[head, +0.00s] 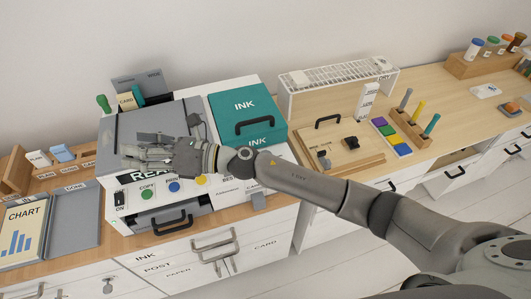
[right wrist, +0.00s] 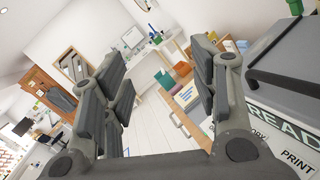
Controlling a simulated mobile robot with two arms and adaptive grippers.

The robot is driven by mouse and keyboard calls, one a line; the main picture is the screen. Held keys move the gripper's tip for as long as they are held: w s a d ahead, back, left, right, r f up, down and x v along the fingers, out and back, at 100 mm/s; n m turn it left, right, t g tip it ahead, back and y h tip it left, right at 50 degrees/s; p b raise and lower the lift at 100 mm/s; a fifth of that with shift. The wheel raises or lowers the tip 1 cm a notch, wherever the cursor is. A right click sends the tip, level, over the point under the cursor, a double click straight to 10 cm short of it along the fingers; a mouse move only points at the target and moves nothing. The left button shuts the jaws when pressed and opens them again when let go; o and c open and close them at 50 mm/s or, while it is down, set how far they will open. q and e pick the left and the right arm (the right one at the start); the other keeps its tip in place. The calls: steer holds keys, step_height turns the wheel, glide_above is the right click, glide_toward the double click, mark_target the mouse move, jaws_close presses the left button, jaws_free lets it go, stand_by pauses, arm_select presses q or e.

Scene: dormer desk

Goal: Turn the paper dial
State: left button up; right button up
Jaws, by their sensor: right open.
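The grey machine (head: 167,122) with the READ label stands on the white cabinet at centre left. Its front has a green button (head: 147,194), a blue button (head: 174,187) and a small yellow round piece (head: 201,180). I cannot tell which part is the paper dial; its lettering is too small or covered. My right gripper (head: 150,152) is open and empty, over the machine's front upper edge, partly covering the READ label. In the right wrist view its fingers (right wrist: 160,95) are spread with nothing between them, and the machine's grey lid (right wrist: 290,65) is at right. My left gripper is not in view.
A teal INK box (head: 246,108) stands right of the machine. A chart board (head: 22,232) lies at left.

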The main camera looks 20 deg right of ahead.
steer(key=d+f+n+g+h, duration=0.75)
steer(key=f+n, duration=0.25)
steer(key=n, duration=0.6)
steer(key=w+d+n+h, duration=0.3)
steer(key=d+h, duration=0.2)
steer(key=d, duration=0.6)
steer(key=w+d+n+h, duration=0.2)
steer(key=w+d+h, duration=0.3)
steer(key=d, duration=0.7)
steer(key=shift+t+h, duration=0.25)
steer(key=shift+t, duration=0.1)
steer(key=f+p, duration=0.1)
steer(key=f, duration=0.2)
steer(key=s+f+p, duration=0.1)
steer(key=f, duration=0.2)
steer(key=f+p, duration=0.1)
steer(key=f, duration=0.3)
steer(key=shift+s+a+p, duration=0.2)
steer(key=shift+a+p, duration=0.1)
steer(key=shift+a, duration=0.05)
steer(key=c, duration=1)
steer(key=shift+c, duration=0.2)
